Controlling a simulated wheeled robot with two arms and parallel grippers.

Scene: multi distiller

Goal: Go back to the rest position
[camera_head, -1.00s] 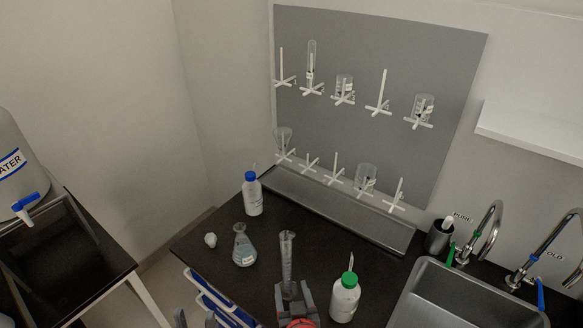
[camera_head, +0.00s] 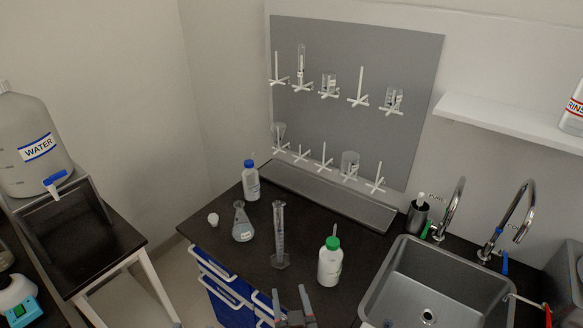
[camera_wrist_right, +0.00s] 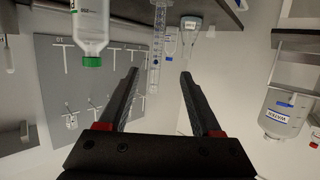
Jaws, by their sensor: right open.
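My right gripper (camera_head: 291,296) is at the bottom of the head view, its two fingers apart with nothing between them. It is in front of the graduated cylinder (camera_head: 280,238), which stands upright on the dark counter (camera_head: 225,262). In the right wrist view, which looks upside down, the open fingers (camera_wrist_right: 159,74) frame the cylinder (camera_wrist_right: 156,40) beyond their tips, with a visible gap. My left gripper is not in view.
A green-capped bottle (camera_head: 330,264) stands close to the right of the cylinder. A flask (camera_head: 242,226), a blue-capped bottle (camera_head: 251,182) and a small white stopper (camera_head: 213,219) stand to the left. The sink (camera_head: 440,290) is at right, the water tank (camera_head: 35,145) at far left.

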